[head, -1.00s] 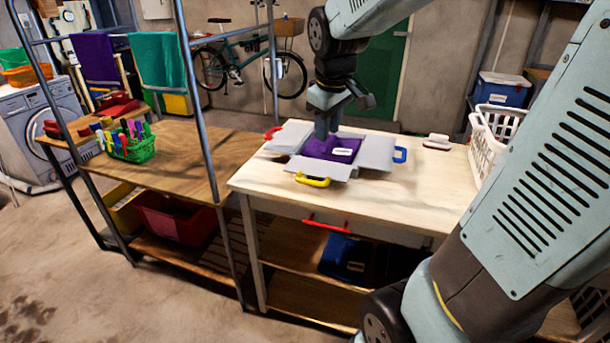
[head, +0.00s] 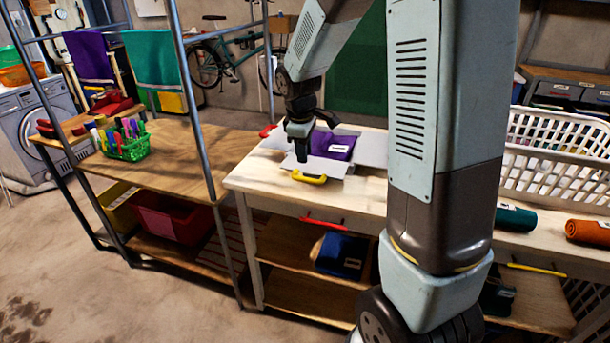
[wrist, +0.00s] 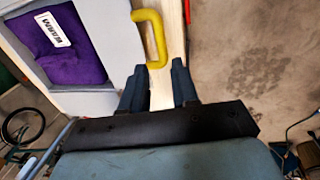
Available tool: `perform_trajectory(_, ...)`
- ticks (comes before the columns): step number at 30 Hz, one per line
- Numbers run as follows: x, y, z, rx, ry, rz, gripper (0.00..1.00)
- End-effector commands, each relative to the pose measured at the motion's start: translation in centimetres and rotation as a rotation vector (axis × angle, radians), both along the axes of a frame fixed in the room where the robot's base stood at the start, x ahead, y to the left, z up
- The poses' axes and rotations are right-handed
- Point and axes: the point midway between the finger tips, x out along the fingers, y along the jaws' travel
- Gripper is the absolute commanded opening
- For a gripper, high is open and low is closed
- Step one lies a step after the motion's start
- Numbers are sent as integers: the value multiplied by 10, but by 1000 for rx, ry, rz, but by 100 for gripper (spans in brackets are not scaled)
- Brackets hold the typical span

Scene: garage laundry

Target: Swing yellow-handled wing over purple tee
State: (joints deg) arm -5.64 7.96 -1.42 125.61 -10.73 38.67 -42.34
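The purple tee (head: 330,145) lies folded, with a white label, on the middle of a grey folding board; it also shows in the wrist view (wrist: 75,55). The yellow-handled wing (head: 318,167) lies flat at the board's near side, and its yellow handle (head: 309,178) sticks out toward the table's front edge. In the wrist view the yellow handle (wrist: 155,38) is just ahead of my gripper (wrist: 158,82). My gripper's fingers are apart with nothing between them. In the head view my gripper (head: 302,152) is above the near wing.
The board rests on a pale wooden table (head: 262,180). A red handle (head: 267,130) shows at its left. A white laundry basket (head: 555,155), teal roll (head: 515,217) and orange roll (head: 588,232) are at right. A shelf post (head: 200,110) stands left of the table.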

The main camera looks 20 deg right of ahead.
Motion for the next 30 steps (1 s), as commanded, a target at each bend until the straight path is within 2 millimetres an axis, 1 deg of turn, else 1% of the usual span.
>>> perform_trajectory(1, 1, -1, -10, -1, 4, 0, 29)
perform_trajectory(9, 8, -6, -56, 0, 3, -1, 29)
perform_trajectory(15, 12, -8, -80, 1, 1, -1, 29)
perform_trajectory(21, 14, -9, -91, 1, -1, 0, 29)
perform_trajectory(30, 14, -9, -92, 1, -1, 0, 29)
